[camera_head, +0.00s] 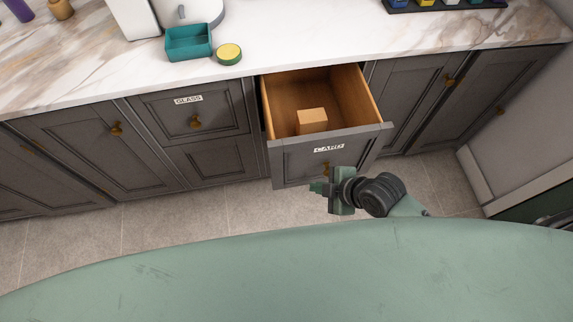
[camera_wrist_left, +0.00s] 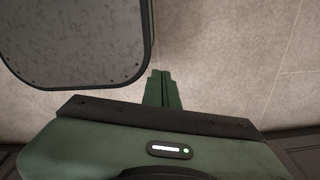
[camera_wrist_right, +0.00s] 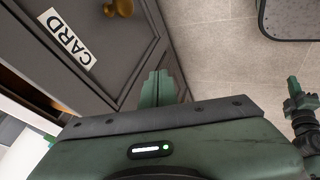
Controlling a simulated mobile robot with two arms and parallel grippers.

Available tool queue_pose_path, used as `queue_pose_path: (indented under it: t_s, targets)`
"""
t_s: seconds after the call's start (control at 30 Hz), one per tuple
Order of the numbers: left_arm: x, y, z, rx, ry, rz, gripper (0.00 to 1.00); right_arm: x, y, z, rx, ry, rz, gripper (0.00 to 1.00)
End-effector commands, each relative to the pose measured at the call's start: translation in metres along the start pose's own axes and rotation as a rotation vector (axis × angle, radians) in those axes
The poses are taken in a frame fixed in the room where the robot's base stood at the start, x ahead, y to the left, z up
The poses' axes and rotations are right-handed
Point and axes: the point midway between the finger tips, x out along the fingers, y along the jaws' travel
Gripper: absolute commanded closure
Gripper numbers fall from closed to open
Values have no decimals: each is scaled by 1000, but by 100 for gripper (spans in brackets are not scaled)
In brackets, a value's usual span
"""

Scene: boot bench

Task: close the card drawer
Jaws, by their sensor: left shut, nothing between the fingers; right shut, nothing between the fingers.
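The card drawer (camera_head: 327,158) stands pulled out of the counter, with its CARD label on the grey front. A small cardboard box (camera_head: 312,120) lies inside it. In the right wrist view the drawer front (camera_wrist_right: 100,85) shows its label and a brass knob (camera_wrist_right: 122,7). My right gripper (camera_head: 316,188) is shut and empty, low in front of the drawer front near its knob; I cannot tell whether it touches. Its shut fingers also show in the right wrist view (camera_wrist_right: 158,88). My left gripper (camera_wrist_left: 162,88) is shut and empty over the floor, and is not visible in the head view.
A shut drawer labelled GLASS (camera_head: 220,118) is to the left. On the marble counter (camera_head: 290,50) stand a teal tray (camera_head: 188,55) and a round green and yellow tin (camera_head: 229,52). Tiled floor (camera_head: 170,225) lies clear before the cabinets. A wall is at the right.

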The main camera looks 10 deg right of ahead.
Motion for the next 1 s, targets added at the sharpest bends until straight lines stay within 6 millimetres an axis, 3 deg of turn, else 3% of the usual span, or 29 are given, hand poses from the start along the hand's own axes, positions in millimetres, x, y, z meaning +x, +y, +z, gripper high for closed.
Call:
queue_pose_path:
  t_s: [0.17,0.3,0.6,0.8,1.0]
  targets:
    - [-1,9,0,-4,-1,10,100,18,0,-1,0,2,-1,100]
    - [-3,14,0,-4,-2,17,100,43,1,-2,3,2,0,100]
    - [-5,8,2,-1,-4,10,100,99,1,-1,2,2,1,100]
    - [-14,6,1,0,-4,8,100,111,27,-1,1,1,2,100]
    - [-15,6,1,-1,-4,8,100,117,35,0,1,0,1,100]
